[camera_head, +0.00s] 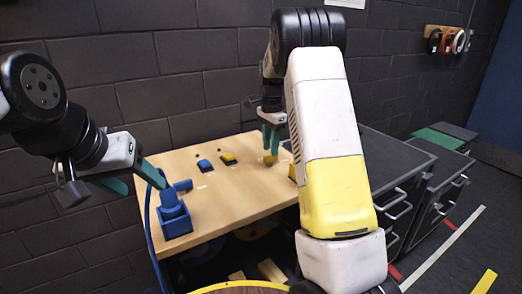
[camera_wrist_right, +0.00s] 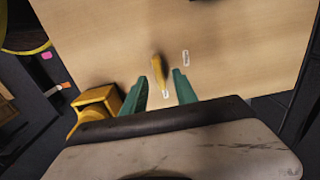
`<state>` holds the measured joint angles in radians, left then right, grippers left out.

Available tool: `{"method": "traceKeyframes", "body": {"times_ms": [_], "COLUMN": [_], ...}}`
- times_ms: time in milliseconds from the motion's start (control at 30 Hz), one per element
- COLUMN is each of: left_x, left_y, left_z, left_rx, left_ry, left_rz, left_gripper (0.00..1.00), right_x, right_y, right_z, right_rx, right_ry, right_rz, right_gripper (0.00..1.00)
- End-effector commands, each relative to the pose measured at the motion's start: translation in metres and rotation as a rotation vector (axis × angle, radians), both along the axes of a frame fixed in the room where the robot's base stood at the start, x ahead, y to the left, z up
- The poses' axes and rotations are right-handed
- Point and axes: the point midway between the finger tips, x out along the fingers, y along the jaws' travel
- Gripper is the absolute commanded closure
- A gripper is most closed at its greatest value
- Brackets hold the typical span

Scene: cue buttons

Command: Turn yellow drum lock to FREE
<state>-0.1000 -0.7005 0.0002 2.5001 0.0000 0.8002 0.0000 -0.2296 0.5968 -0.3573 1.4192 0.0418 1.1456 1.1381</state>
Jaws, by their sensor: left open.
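A long yellow handle (camera_wrist_right: 158,70), which may belong to the yellow drum lock, stands on the wooden table. It also shows in the head view (camera_head: 270,159) under my right gripper (camera_head: 271,138). In the right wrist view, my right gripper (camera_wrist_right: 168,90) has its teal fingers apart, one on each side of the handle's near end. I cannot tell whether they touch it. Small white labels (camera_wrist_right: 186,57) lie near the handle, too small to read. My left gripper (camera_head: 136,179) is open and empty, left of a blue box-shaped fixture (camera_head: 176,222).
A yellow box-shaped fixture (camera_wrist_right: 97,104) sits left of my right gripper in the wrist view. A small blue piece (camera_head: 204,164) and a yellow-and-dark piece (camera_head: 228,158) are at the table's back. The table's (camera_head: 228,201) middle is clear. Dark drawer cabinets (camera_head: 400,160) stand right.

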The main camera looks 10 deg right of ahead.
Motion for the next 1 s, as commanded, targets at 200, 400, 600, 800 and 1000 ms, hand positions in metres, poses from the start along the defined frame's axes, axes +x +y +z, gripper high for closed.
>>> {"method": "traceKeyframes", "body": {"times_ms": [200,400,600,800,1000], "left_x": [0.0,0.0,0.0,0.0,0.0], "left_y": [0.0,0.0,0.0,0.0,0.0], "left_z": [0.0,0.0,0.0,0.0,0.0], "left_rx": [0.0,0.0,0.0,0.0,0.0], "left_ry": [0.0,0.0,0.0,0.0,0.0], "left_rz": [0.0,0.0,0.0,0.0,0.0], "left_gripper": [0.4,0.4,0.4,0.4,0.4], "right_x": [0.0,0.0,0.0,0.0,0.0], "right_y": [0.0,0.0,0.0,0.0,0.0], "right_z": [-0.025,-0.03,-0.03,-0.03,-0.029], "right_rx": [0.001,0.0,0.0,0.0,0.0], "right_ry": [0.0,0.0,-0.001,-0.001,-0.001], "right_rz": [0.0,0.001,0.001,0.001,0.007], "right_gripper": [0.65,0.65,0.77,1.0,1.0]}}
